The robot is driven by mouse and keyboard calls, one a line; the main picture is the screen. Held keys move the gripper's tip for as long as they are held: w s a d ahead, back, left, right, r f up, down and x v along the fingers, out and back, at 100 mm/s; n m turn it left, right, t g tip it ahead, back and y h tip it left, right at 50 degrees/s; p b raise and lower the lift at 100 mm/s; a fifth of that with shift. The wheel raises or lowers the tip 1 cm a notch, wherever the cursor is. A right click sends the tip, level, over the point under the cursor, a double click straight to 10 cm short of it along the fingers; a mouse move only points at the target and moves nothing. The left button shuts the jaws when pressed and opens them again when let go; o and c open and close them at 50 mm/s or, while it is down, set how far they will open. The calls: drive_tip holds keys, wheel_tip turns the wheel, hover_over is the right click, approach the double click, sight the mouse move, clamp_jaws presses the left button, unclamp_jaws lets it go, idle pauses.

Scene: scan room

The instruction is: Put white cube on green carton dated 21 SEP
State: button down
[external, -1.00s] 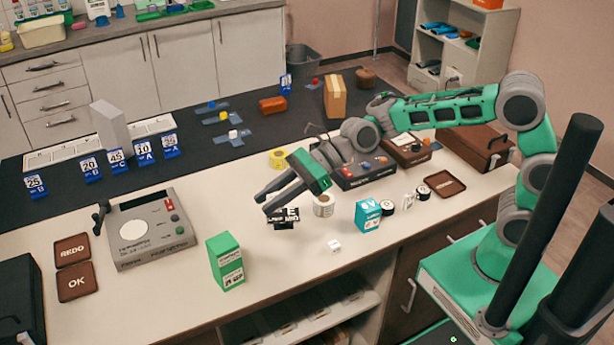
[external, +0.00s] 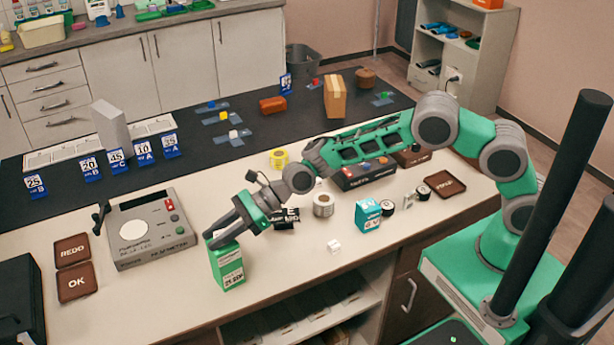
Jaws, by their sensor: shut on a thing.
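The white cube (external: 334,246) sits on the pale counter, right of the green carton and apart from it. The green carton (external: 229,267) stands upright near the counter's front edge. A white label with dark print shows on its front; I cannot read its date surely. My gripper (external: 222,237) reaches down at the carton's top and is shut on it. The fingers hide part of the carton's top. The carton's base appears to be on the counter.
A teal carton (external: 368,215), a white roll (external: 323,204) and a black-and-white item (external: 287,218) stand to the right. A grey device (external: 150,230) and brown OK (external: 76,281) and REDO (external: 72,250) trays lie left. Counter around the cube is clear.

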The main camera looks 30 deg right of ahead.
drive_tip(key=c, duration=1.1)
unclamp_jaws()
drive_tip(key=shift+c, duration=0.2)
drive_tip(key=shift+d+r, duration=0.2)
drive_tip(key=shift+d, duration=0.05)
drive_tip(key=w+d+r+n+t+h+b, duration=0.1)
drive_tip(key=w+d+r+n+t+h, duration=0.2)
drive_tip(key=d, duration=1)
drive_tip(key=w+d+r+n+h, duration=0.15)
drive_tip(key=d+n, duration=0.25)
drive_tip(key=d, duration=1)
drive_tip(key=w+d+r+n+t+h+b, duration=0.1)
drive_tip(key=d+r+n+t+h, duration=0.2)
drive_tip(key=d, duration=1)
drive_tip(key=s+d+n+h, duration=0.2)
drive_tip(key=s+d, duration=0.2)
drive_tip(key=d, duration=0.3)
drive_tip(key=s+d+f+n+g+h, duration=0.1)
drive_tip(key=s+d+n+h, duration=0.1)
drive_tip(key=d, duration=0.6)
drive_tip(key=s+d+n+g+h, duration=0.1)
drive_tip(key=s+d+n+h, duration=0.1)
drive_tip(key=s+d+n, duration=0.2)
drive_tip(key=s+d, duration=0.2)
drive_tip(key=d, duration=0.1)
drive_tip(key=shift+s+d+f, duration=0.25)
drive_tip(key=shift+f, duration=0.15)
